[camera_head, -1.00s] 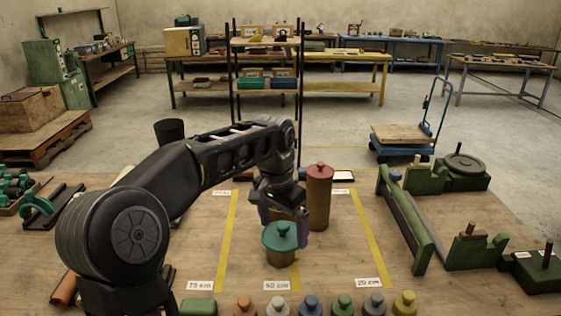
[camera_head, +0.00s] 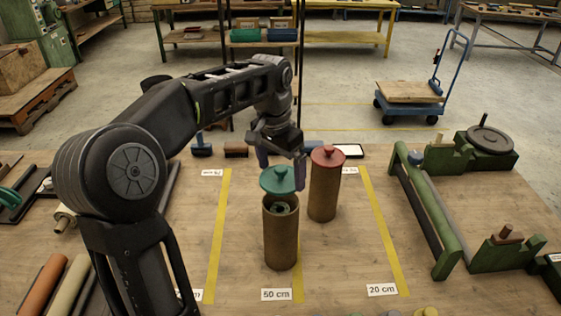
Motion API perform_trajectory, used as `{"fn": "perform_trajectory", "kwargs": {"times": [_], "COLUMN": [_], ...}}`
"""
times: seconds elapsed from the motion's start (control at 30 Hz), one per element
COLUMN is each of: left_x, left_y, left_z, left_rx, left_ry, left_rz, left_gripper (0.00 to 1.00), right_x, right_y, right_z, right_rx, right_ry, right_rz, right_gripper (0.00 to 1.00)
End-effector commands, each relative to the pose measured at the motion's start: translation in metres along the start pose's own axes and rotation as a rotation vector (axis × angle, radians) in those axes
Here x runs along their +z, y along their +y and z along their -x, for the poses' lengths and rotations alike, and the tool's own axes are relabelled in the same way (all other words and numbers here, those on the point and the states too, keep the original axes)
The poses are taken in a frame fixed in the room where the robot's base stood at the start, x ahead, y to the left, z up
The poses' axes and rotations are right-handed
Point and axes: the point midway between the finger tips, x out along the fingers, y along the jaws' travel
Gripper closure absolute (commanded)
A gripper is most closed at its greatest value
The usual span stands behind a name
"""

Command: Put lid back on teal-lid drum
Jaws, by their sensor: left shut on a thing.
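The teal lid (camera_head: 278,180), a round disc with a knob on top, hangs from my left gripper (camera_head: 282,168), which is shut on it. Below it stands the open brown drum (camera_head: 281,242), upright on the table. The lid shows just above and behind the drum's mouth in the picture, apart from the rim. Something dark greenish shows inside the mouth. My right gripper is not in view.
A brown drum with a red lid (camera_head: 324,185) stands close by at the right, beside my left gripper. Yellow strips and a 50 cm label (camera_head: 276,294) mark the table (camera_head: 340,255). A green rail stand (camera_head: 432,220) is farther right.

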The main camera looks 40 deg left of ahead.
Motion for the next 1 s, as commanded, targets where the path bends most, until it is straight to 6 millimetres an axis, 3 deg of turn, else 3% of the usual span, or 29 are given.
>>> {"fn": "perform_trajectory", "kwargs": {"times": [0.37, 1.0], "left_x": [0.001, 0.007], "left_y": [0.000, 0.000], "left_z": [-0.006, -0.059], "left_rx": [0.000, 0.000], "left_ry": [-0.001, 0.000], "left_rz": [0.001, 0.000], "left_gripper": [0.45, 0.45], "right_x": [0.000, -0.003], "right_y": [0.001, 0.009], "right_z": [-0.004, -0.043], "right_rx": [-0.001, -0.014], "right_ry": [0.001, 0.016], "right_rz": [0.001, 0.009], "right_gripper": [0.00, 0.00]}}
